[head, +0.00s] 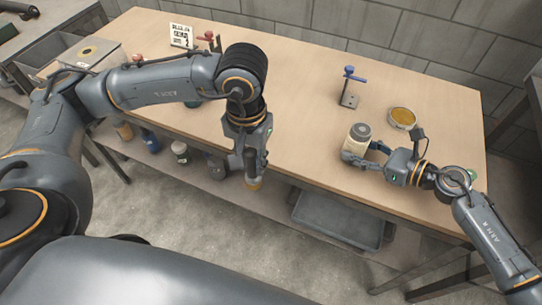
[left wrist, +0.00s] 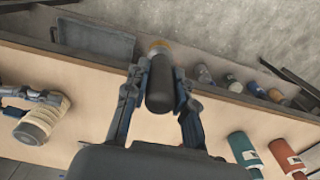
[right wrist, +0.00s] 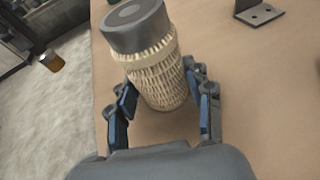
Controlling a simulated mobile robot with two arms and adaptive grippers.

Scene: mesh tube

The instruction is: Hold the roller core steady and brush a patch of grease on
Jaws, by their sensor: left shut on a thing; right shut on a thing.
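The roller core (head: 359,136) is a pale mesh-wrapped cylinder with a grey end, upright near the table's front right. My right gripper (head: 366,151) is shut around it; in the right wrist view the core (right wrist: 155,75) stands between the fingers, leaning slightly. My left gripper (head: 249,170) points down at the table's front edge, left of the core. In the left wrist view it is shut on the brush (left wrist: 160,88), which has a dark handle and a yellowish end. The grease tin (head: 402,118), open with amber contents, sits behind the core. I see no clear grease patch on the mesh.
A blue-topped stand (head: 349,88) is behind the core. A sign (head: 181,36) and a red-topped stand (head: 209,37) are at the back left. Bottles (head: 150,139) and a grey tray (head: 338,220) are below the tabletop (head: 300,105). The table's middle is clear.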

